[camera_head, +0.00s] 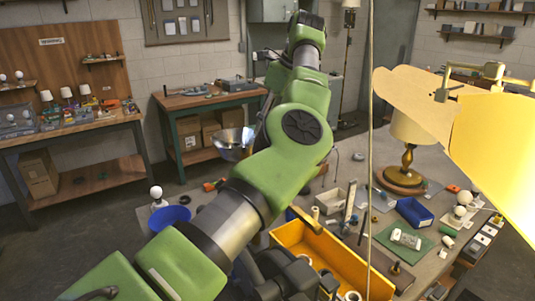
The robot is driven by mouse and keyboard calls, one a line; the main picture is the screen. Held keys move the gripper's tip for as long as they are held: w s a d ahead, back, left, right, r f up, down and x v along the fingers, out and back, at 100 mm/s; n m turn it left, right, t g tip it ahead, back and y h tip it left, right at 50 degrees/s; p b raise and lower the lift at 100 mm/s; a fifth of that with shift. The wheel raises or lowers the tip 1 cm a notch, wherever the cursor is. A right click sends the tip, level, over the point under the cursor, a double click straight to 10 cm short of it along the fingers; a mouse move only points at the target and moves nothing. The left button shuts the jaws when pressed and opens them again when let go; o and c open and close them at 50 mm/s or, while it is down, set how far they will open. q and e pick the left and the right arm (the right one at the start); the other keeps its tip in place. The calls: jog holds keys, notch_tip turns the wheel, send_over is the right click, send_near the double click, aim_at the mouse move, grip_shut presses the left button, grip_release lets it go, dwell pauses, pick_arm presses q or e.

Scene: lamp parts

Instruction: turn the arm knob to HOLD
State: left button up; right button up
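A brass fitting with a small knob (442,95) shows at the upper right, among cream-yellow panels that look like a large lamp shade (497,140). I cannot read any HOLD mark on it. My green arm comes in from the lower left and rises across the middle of the view. A dark mechanism that looks like my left gripper (290,276) shows at the bottom centre, beside the yellow bin and well apart from the knob. Its fingertips are not clear, so I cannot tell its opening. My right gripper is not in view.
The workbench holds a yellow bin (345,262), a table lamp (408,150), a blue tray (414,212), a green mat (388,238), bulbs and small parts. A thin vertical cord or pole (370,120) crosses the view left of the shade. Two further benches stand behind.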

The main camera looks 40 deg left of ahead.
pick_arm(q)
jog(key=x, duration=0.3)
jog(key=p+x, duration=0.1)
jog(key=x, duration=0.5)
jog(key=shift+s+a+f+p, duration=0.15)
jog(key=shift+s+p, duration=0.15)
jog(key=shift+s, duration=0.1)
jog(key=shift+p+x, duration=0.35)
jog(key=shift+x, duration=0.9)
jog(key=shift+a+f, duration=0.15)
jog(key=shift+f, duration=0.1)
jog(key=shift+s+a+f, duration=0.1)
jog(key=shift+f, duration=0.3)
jog(key=shift+c, duration=1.2)
jog(key=c, duration=0.9)
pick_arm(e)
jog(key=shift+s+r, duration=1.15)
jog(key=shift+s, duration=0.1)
